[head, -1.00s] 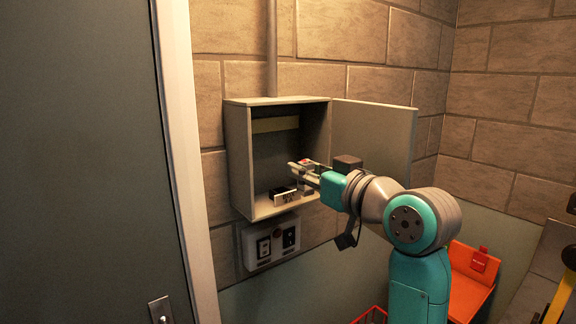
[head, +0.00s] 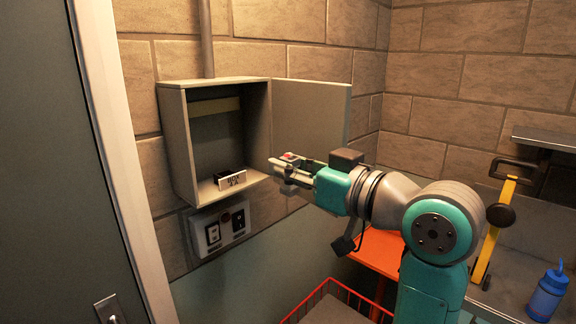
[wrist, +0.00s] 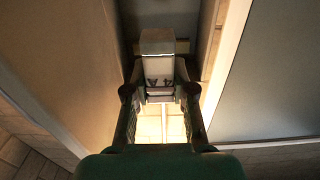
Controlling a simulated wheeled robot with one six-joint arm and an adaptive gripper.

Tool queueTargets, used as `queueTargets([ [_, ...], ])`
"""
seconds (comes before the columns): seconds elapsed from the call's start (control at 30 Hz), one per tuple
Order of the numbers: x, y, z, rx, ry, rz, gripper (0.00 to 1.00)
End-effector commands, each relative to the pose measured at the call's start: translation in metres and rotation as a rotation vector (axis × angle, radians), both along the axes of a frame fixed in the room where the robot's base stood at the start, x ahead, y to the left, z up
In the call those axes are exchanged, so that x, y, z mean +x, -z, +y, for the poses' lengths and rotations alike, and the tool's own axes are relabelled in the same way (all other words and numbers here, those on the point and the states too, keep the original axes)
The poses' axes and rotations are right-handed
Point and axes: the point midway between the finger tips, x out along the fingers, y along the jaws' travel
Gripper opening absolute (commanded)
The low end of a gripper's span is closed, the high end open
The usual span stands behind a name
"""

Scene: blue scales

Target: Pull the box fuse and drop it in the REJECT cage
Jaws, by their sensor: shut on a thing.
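My gripper (head: 283,168) is shut on the fuse, outside the front of the open grey fuse box (head: 176,150). In the wrist view the fuse (wrist: 158,66) is a pale block between the two fingers (wrist: 158,92). In the head view the fingers mostly hide it. The dark holder with a white label (head: 230,180) sits on the box floor. A red wire cage (head: 322,291) shows at the bottom, below my gripper and partly cut off by the frame; I cannot read any REJECT label on it.
The box door (head: 312,120) stands open to the right, close behind my gripper. A switch panel (head: 222,227) is on the wall under the box. An orange surface (head: 377,252) lies behind my arm. A blue bottle (head: 547,292) and a yellow-handled tool (head: 493,232) are at the right.

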Motion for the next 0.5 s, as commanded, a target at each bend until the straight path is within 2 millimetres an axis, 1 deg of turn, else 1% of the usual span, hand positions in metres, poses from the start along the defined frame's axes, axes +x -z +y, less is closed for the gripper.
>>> queueTargets([
  [0.5, 0.0003, -0.0104, 0.0002, 0.0, 0.0, 0.0, 0.0],
])
